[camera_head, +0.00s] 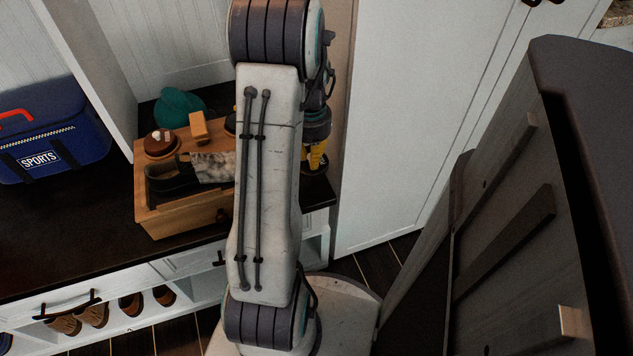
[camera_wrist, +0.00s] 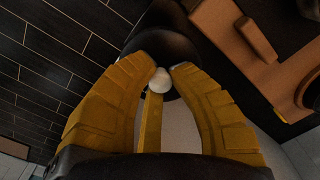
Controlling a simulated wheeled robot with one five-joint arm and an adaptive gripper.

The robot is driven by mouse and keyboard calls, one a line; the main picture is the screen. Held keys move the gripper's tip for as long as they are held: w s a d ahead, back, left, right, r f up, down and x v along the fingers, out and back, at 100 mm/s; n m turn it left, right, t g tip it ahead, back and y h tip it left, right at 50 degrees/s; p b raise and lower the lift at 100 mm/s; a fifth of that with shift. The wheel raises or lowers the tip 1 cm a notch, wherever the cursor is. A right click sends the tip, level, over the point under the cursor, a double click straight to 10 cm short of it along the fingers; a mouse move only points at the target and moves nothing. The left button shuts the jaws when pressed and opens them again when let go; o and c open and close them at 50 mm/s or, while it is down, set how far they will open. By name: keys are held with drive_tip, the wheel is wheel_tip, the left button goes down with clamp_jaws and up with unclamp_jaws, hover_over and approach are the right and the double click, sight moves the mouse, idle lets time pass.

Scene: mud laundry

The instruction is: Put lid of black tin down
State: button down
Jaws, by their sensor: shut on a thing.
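My gripper (camera_wrist: 165,68) has its yellow fingers closed around a small pale knob (camera_wrist: 160,80) in the wrist view. The knob appears to belong to the dark round lid (camera_wrist: 160,45) just beyond the fingertips. In the head view my gripper (camera_head: 316,155) points down at the right end of the dark bench top, beside the wooden box. A dark round shape (camera_head: 315,168) shows right below the fingers; I cannot tell whether it is the lid alone or the black tin too. My arm hides part of this area.
A blue sports bag (camera_head: 50,135) sits at left. The bench top (camera_head: 70,230) is clear in front. A dark wooden panel (camera_head: 520,220) rises at right.

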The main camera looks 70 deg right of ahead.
drive_tip(key=b, duration=0.2)
hover_over(317, 189)
wheel_tip(317, 189, down, 5)
drive_tip(key=shift+w+a+f, duration=0.1)
drive_tip(key=shift+w+a, duration=0.05)
drive_tip(key=shift+f+b, duration=0.9)
drive_tip(key=shift+f, duration=2.1)
drive_tip(key=shift+d+f, duration=0.15)
drive_tip(key=shift+d, duration=0.05)
drive_tip(key=shift+f+b, duration=0.5)
drive_tip(key=shift+b, duration=0.05)
drive_tip(key=c, duration=1.2)
unclamp_jaws()
drive_tip(key=shift+r, duration=0.15)
wheel_tip(317, 189, up, 13)
drive_tip(key=p, duration=0.4)
drive_tip(key=shift+p, duration=0.35)
